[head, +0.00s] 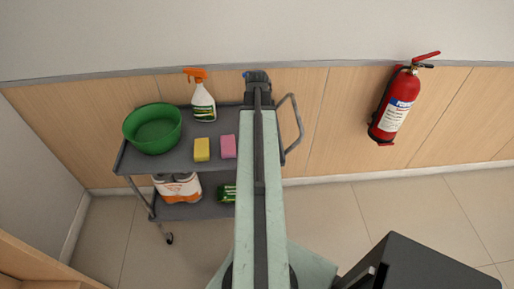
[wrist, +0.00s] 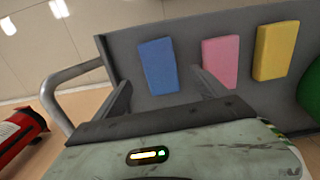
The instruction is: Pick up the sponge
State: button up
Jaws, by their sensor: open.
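Three sponges lie on the top shelf of a grey cart. A yellow sponge (head: 201,149) and a pink sponge (head: 228,146) show in the head view. The wrist view shows the yellow one (wrist: 276,51), the pink one (wrist: 220,61) and a blue sponge (wrist: 157,66). In the head view my arm hides the blue sponge. My gripper (wrist: 160,80) is open and empty. Its fingers point toward the shelf, with the blue sponge ahead between them and the right finger near the pink sponge's lower left edge.
The grey cart (head: 178,163) has a side handle (head: 297,127). Its top shelf also holds a green basin (head: 152,128) and a spray bottle (head: 203,103). Packages (head: 178,188) sit on its lower shelf. A fire extinguisher (head: 395,105) hangs on the wall. Floor at right is partly clear.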

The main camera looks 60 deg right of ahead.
notch_tip(320, 180, down, 7)
jog(key=b, duration=0.6)
jog(key=shift+r, duration=0.2)
jog(key=c, duration=1.4)
